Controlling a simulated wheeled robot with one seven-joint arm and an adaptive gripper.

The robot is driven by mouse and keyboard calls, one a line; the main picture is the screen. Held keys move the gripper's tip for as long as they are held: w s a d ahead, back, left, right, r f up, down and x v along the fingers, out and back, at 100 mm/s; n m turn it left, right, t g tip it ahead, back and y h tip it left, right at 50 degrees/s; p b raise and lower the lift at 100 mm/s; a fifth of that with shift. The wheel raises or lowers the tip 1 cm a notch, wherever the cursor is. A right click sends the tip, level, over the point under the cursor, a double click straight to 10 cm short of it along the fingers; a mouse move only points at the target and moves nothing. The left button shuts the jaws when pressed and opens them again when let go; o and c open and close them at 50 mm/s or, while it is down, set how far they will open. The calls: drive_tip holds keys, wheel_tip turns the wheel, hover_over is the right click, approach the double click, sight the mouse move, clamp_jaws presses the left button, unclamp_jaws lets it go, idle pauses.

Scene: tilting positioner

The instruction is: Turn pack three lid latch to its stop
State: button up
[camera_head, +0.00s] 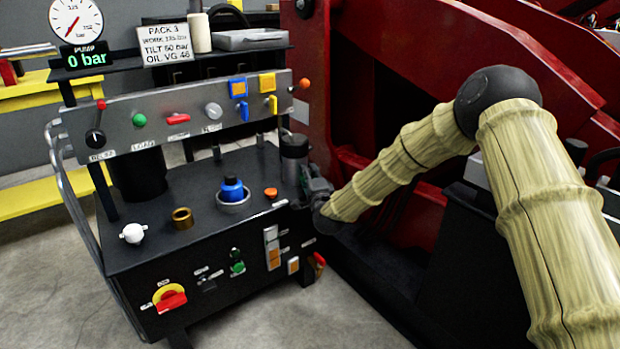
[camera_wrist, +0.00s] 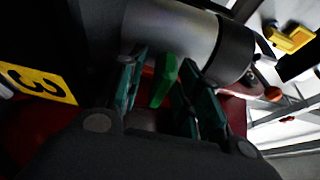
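A small green lever (camera_wrist: 164,80), which looks like the lid latch, stands beside a grey cylinder (camera_wrist: 172,38) with a dark end band in the wrist view. My gripper (camera_wrist: 162,88) has its two teal-padded fingers apart, one on each side of the green lever. A gap shows between the lever and each finger; I cannot tell if either finger touches it. In the head view my gripper (camera_head: 316,188) is at the right end of the black pump cart, against a dark-topped grey canister (camera_head: 294,150). The lever is hidden there.
The black cart (camera_head: 235,168) carries a blue-capped fitting (camera_head: 232,189), a brass ring (camera_head: 182,218) and a white knob (camera_head: 132,233). Its control panel (camera_head: 190,118) has several levers. A red machine frame (camera_head: 400,205) stands close on the right. A yellow "3" plate (camera_wrist: 40,82) is left in the wrist view.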

drive_tip(key=shift+c, duration=0.4)
clamp_jaws()
drive_tip(key=shift+n, duration=0.3)
drive_tip(key=n+t+y+p, duration=0.1)
drive_tip(key=n+p, duration=0.1)
drive_tip(key=n, duration=0.2)
drive_tip(key=shift+t, duration=0.3)
drive_tip(key=n+y, duration=0.1)
drive_tip(key=n, duration=0.1)
drive_tip(key=n+p, duration=0.1)
drive_tip(key=n, duration=0.1)
drive_tip(key=shift+n+t+y, duration=0.3)
drive_tip(key=shift+y, duration=0.1)
drive_tip(key=n+y, duration=0.1)
drive_tip(key=n, duration=0.2)
drive_tip(key=n+y+p, duration=0.1)
drive_tip(key=n+y, duration=0.1)
drive_tip(key=n, duration=0.2)
drive_tip(key=shift+y+p, duration=0.3)
drive_tip(key=shift+f+n+g+y+p, duration=0.15)
drive_tip(key=shift+n+g+y, duration=0.4)
drive_tip(key=shift+n, duration=1.05)
drive_tip(key=shift+r+n+g+y+p, duration=0.1)
drive_tip(key=shift+n+g+y+p, duration=0.15)
drive_tip(key=shift+n+y, duration=1)
drive_tip(key=shift+n+h, duration=0.4)
drive_tip(key=shift+n, duration=0.05)
